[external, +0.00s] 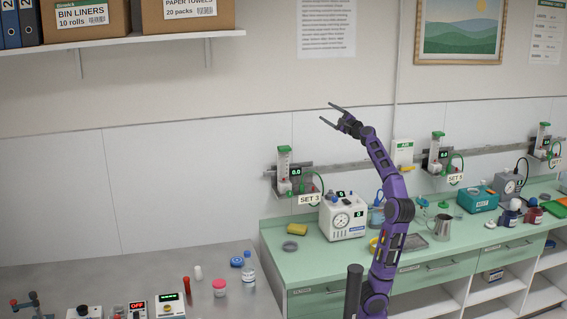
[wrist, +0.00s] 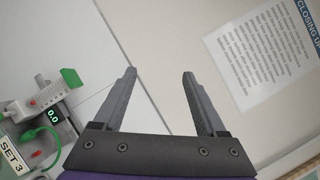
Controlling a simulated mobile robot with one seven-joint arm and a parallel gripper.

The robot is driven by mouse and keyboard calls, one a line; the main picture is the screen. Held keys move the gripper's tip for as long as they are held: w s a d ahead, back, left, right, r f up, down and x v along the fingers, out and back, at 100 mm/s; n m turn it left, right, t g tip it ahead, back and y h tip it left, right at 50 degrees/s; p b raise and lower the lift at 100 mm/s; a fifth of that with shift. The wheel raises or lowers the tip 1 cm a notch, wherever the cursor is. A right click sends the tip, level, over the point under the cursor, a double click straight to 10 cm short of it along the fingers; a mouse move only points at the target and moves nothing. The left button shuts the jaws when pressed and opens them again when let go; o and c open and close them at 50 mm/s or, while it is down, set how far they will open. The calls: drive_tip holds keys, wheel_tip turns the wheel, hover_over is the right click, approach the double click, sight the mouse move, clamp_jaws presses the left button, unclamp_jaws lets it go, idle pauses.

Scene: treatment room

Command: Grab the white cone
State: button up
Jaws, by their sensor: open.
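A small white object (external: 198,272), which looks like the white cone, stands on the steel table at the lower left in the external view. It is too small there to make out its exact shape. It stands between a red stick-like object and a pink-lidded jar. My gripper (external: 328,112) is raised high in front of the wall, well above and to the right of the white object, with its fingers pointing up and left. In the wrist view my gripper (wrist: 159,73) is open with nothing between its fingers. The white object does not show in the wrist view.
Near the white object are the red stick (external: 187,287), the pink-lidded jar (external: 219,288), a clear bottle (external: 248,268) and a blue ring-like item (external: 236,262). Boxed devices (external: 170,304) line the table's front. A green counter (external: 300,263) with equipment stands right. The table's back left is clear.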

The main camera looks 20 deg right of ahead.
drive_tip(key=a+r+t+h+p, duration=0.1)
drive_tip(key=a+r+t+h, duration=0.1)
drive_tip(key=a+r, duration=0.4)
drive_tip(key=w+a+f+n+g, duration=0.25)
drive_tip(key=a+f+n, duration=0.45)
drive_tip(key=a+f, duration=0.8)
drive_tip(key=w+a+f+n+g, duration=0.25)
drive_tip(key=a+f+n, duration=0.55)
drive_tip(key=a+f, duration=0.65)
drive_tip(key=n+g+y, duration=0.3)
drive_tip(key=n+g, duration=0.4)
drive_tip(key=n, duration=0.7)
approach(199, 270)
drive_tip(key=x, duration=0.3)
drive_tip(key=b+x, duration=0.1)
drive_tip(key=x, duration=0.1)
drive_tip(key=shift+w+a+r, duration=0.1)
drive_tip(key=shift+a, duration=0.45)
drive_tip(key=shift+d+x, duration=0.25)
drive_tip(key=shift+x, duration=2.65)
drive_tip(key=shift+w, duration=0.15)
